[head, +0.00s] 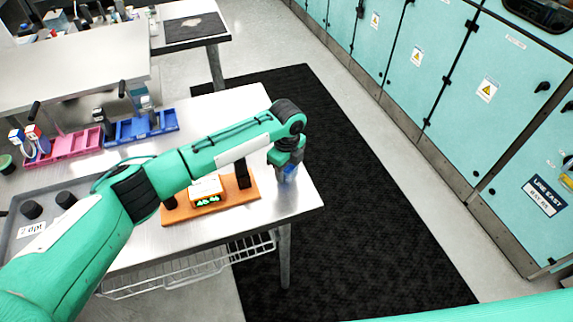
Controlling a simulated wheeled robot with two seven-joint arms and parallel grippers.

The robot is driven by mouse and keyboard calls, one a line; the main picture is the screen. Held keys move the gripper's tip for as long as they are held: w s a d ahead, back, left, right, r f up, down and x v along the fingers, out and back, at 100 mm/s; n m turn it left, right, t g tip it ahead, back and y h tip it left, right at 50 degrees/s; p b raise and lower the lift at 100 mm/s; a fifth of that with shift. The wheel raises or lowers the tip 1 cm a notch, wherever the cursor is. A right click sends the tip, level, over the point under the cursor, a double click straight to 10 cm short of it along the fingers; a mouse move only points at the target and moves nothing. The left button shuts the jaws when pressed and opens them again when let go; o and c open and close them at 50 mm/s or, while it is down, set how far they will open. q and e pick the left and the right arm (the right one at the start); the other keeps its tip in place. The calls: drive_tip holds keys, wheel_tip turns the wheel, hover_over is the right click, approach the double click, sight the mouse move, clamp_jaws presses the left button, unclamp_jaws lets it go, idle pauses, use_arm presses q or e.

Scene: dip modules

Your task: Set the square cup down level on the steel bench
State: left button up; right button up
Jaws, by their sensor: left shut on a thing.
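My left arm reaches across the steel bench (240,105) from the lower left. Its gripper (287,167) points down near the bench's right edge and is shut on a small bluish, see-through thing (289,175), which looks like the square cup. The fingers and wrist hide much of it. It looks roughly upright, but I cannot tell whether its base touches the bench or hangs just above. My right gripper is out of view.
An orange board (240,203) with black posts and a green-lit display (208,200) sits left of the gripper. A blue rack (140,128), a pink rack (75,146) and a grey tray (18,222) stand farther left. Bare steel lies behind the arm.

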use_arm(q)
drive_tip(key=shift+f+b, duration=0.3)
drive_tip(key=shift+f, duration=0.45)
idle(0.3)
drive_tip(key=o, duration=1)
wheel_tip(320, 180, up, 14)
drive_tip(key=b, duration=0.3)
drive_tip(key=shift+f, duration=0.1)
